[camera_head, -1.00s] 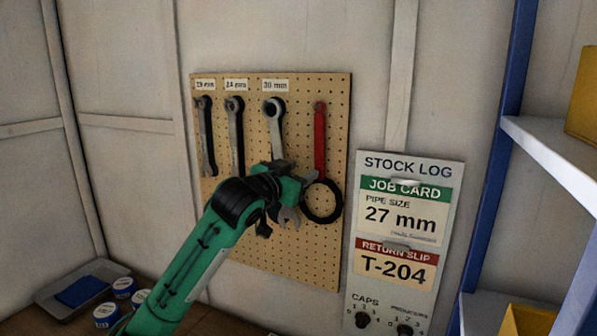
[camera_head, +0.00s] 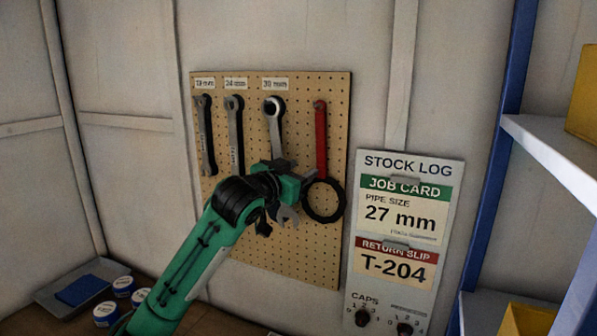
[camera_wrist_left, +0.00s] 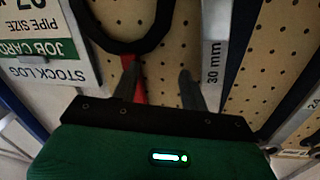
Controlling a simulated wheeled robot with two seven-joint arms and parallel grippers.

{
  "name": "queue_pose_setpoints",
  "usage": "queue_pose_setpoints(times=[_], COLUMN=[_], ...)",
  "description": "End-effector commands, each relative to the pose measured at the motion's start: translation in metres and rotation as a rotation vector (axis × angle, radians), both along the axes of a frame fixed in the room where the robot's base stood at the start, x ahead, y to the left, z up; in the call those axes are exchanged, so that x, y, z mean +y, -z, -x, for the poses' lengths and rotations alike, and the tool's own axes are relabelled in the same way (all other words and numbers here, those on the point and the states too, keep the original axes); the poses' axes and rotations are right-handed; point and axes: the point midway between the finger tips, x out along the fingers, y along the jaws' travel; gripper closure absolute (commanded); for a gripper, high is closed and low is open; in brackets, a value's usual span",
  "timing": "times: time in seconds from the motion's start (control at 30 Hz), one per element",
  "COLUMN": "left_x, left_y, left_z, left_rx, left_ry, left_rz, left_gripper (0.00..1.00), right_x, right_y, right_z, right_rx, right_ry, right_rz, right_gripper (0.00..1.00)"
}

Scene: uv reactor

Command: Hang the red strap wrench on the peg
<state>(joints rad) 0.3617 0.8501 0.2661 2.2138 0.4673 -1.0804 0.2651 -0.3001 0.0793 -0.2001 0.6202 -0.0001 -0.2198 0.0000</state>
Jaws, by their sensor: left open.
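The red strap wrench (camera_head: 320,140) is at the right of the pegboard, upright, red handle above and black strap loop (camera_head: 341,205) below. Its top is at the board's upper part; the peg itself is too small to make out. My left gripper (camera_head: 304,172) is open at the lower end of the red handle, just above the loop. In the left wrist view, the red handle (camera_wrist_left: 139,92) shows beside the left finger, within the open gap (camera_wrist_left: 158,82), and the black loop (camera_wrist_left: 120,47) lies beyond the fingertips. Contact cannot be told. My right gripper is not in view.
Several grey wrenches, such as the 30 mm one (camera_head: 275,130), hang on the pegboard (camera_head: 300,255) left of the red one. A stock log panel (camera_head: 404,165) is close at the right, then blue-framed shelving (camera_head: 497,150). A tray (camera_head: 60,300) and jars (camera_head: 123,286) sit low left.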

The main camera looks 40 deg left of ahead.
Motion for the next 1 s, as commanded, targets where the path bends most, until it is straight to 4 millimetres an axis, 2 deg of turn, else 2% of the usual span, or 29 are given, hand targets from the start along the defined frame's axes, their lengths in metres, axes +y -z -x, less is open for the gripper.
queue_pose_setpoints(times=[0.13,0.27,0.7,0.9,1.0], left_x=[0.0,-0.002,-0.015,-0.02,-0.021], left_y=[0.001,0.003,0.004,0.002,0.001], left_z=[0.002,0.014,0.097,0.124,0.132], left_rx=[0.001,0.0,-0.003,-0.003,-0.001], left_ry=[0.001,0.0,0.0,0.001,0.0], left_rz=[0.0,-0.001,-0.002,0.0,0.0], left_gripper=[0.55,0.55,0.55,0.55,0.55], right_x=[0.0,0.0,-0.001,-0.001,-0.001], right_y=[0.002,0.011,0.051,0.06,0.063], right_z=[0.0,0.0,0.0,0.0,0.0], right_rx=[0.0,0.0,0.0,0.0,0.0], right_ry=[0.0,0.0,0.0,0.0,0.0], right_rz=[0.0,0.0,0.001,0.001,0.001], right_gripper=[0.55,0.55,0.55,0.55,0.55])
